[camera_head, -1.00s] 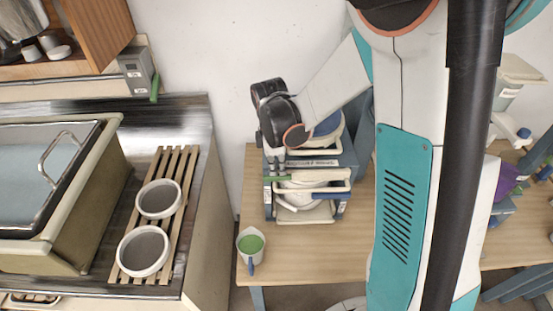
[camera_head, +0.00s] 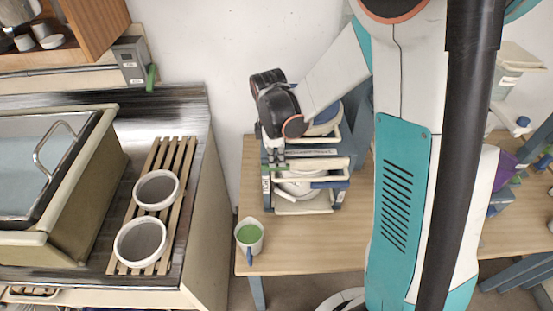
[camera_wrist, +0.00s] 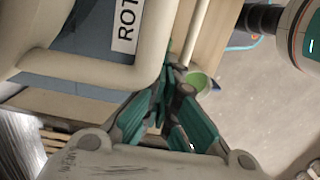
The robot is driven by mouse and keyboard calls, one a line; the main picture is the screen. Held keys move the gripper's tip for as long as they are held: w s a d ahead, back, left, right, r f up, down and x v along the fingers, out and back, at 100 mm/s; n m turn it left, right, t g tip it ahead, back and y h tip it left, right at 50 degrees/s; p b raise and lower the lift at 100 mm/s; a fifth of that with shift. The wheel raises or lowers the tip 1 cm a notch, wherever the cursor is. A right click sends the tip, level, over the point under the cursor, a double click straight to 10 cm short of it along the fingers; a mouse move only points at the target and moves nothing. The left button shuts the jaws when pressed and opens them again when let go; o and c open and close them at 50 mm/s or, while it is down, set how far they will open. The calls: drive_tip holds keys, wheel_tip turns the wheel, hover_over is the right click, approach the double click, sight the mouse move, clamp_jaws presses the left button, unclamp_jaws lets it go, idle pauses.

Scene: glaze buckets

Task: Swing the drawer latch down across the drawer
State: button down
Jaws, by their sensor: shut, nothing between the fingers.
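The drawer unit (camera_head: 338,197) is a blue and white stack with cream bar handles, standing on the wooden table. In the wrist view a blue drawer face (camera_wrist: 90,40) carries a white label reading "ROT", with a cream bar (camera_wrist: 85,70) bent around it. My gripper (camera_wrist: 168,92) has teal fingers, shut and empty, close to the bend of that bar; I cannot tell whether they touch it. In the head view my black wrist hangs over the unit's left front. A short green bar (camera_head: 277,168) shows there; I cannot tell whether it is the latch or my fingers. The latch's angle is unclear.
A cup with green content (camera_head: 249,234) stands at the table's front left, and also shows beyond my fingers in the wrist view (camera_wrist: 200,82). A slatted rack (camera_head: 113,262) with two grey-filled bowls lies left. Bare tabletop (camera_head: 320,255) lies in front of the unit.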

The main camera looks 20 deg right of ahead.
drive_tip(key=shift+s+f, duration=0.25)
drive_tip(key=shift+w+r+p, duration=0.25)
drive_tip(key=shift+r+p, duration=0.25)
drive_tip(key=shift+r, duration=0.35)
wheel_tip(320, 180, up, 8)
drive_tip(key=shift+a+f, duration=0.25)
drive_tip(key=shift+a, duration=0.05)
drive_tip(key=s+f+m+t+b, duration=0.2)
drive_tip(key=s+m+t+b, duration=0.1)
drive_tip(key=s+m+b, duration=0.4)
drive_tip(key=s+f+m+t+b, duration=0.3)
drive_tip(key=s+m+t+b, duration=0.1)
drive_tip(key=s+m+b, duration=0.3)
drive_tip(key=shift+s+d+f+y+b, duration=0.35)
drive_tip(key=shift+s+b, duration=0.3)
drive_tip(key=shift+s, duration=0.3)
drive_tip(key=shift+a, duration=0.1)
